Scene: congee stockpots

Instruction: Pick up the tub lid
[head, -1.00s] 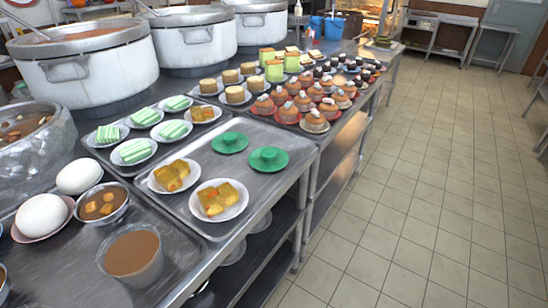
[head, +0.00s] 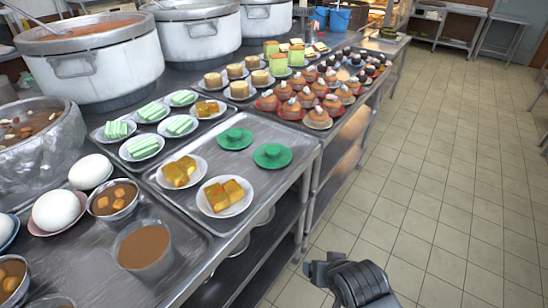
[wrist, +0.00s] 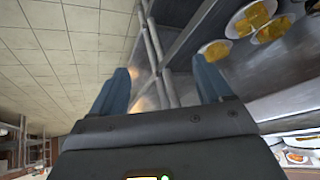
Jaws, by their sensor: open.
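Two round green lids with raised knobs lie on the metal tray (head: 257,200) in the head view. One green lid (head: 235,138) is farther back, and the other green lid (head: 272,155) is nearer the tray's right edge. I cannot tell which one is the tub lid. Part of my arm shows at the bottom of the head view, right of the counter and apart from the lids. In the wrist view my gripper (wrist: 161,80) has its two blue fingers spread, with nothing between them. I cannot make out the lids there.
Plates of yellow cake (head: 226,195) share the tray with the lids. A tub of brown liquid (head: 144,245) stands at the near left. Striped green cakes (head: 142,147), cupcakes (head: 318,117) and large stockpots (head: 92,62) crowd the counter. The tiled floor (head: 440,200) at right is clear.

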